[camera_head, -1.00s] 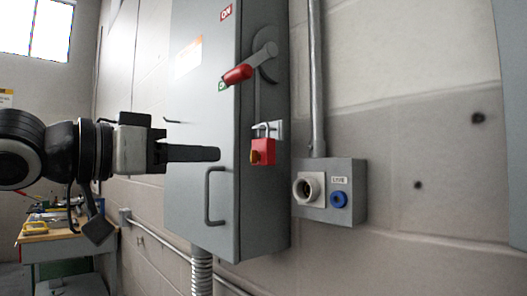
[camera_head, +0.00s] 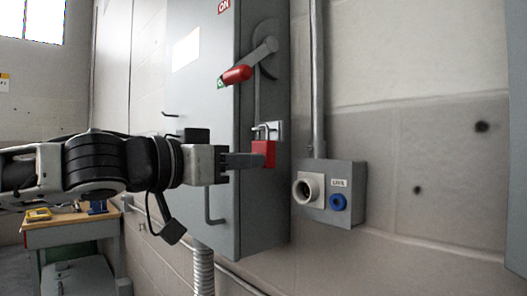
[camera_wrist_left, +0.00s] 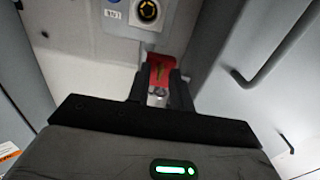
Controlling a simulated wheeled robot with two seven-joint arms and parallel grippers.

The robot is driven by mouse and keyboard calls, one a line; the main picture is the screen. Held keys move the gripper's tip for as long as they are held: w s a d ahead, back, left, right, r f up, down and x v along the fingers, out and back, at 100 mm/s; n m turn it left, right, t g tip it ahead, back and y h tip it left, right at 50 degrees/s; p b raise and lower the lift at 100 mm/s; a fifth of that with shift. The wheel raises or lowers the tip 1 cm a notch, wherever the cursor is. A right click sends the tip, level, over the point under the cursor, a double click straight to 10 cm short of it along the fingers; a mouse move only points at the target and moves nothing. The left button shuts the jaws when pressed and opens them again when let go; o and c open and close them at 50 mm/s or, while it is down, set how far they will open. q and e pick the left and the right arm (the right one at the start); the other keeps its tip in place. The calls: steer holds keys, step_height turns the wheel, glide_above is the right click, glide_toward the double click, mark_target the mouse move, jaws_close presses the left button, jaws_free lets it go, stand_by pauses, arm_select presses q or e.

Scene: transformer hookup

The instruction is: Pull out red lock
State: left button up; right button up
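The red lock (camera_head: 263,151) hangs by its metal shackle from a hasp on the side of a grey switch box. My left gripper (camera_head: 258,160) reaches in from the left, with its fingertips at the lock body. In the left wrist view the red lock (camera_wrist_left: 160,67) shows between the two dark fingers of my left gripper (camera_wrist_left: 160,82), with a silver part below it. I cannot tell whether the fingers press on it. The lock's lower left is partly covered in the head view. My right gripper is not in view.
The grey switch box (camera_head: 205,110) has a red-gripped lever (camera_head: 237,75) above the lock and a door handle below my gripper. A small socket box (camera_head: 345,180) with a blue ring is on the wall to the right. A workbench (camera_head: 70,222) stands at the left.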

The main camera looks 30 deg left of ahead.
arm_select(q)
jaws_close()
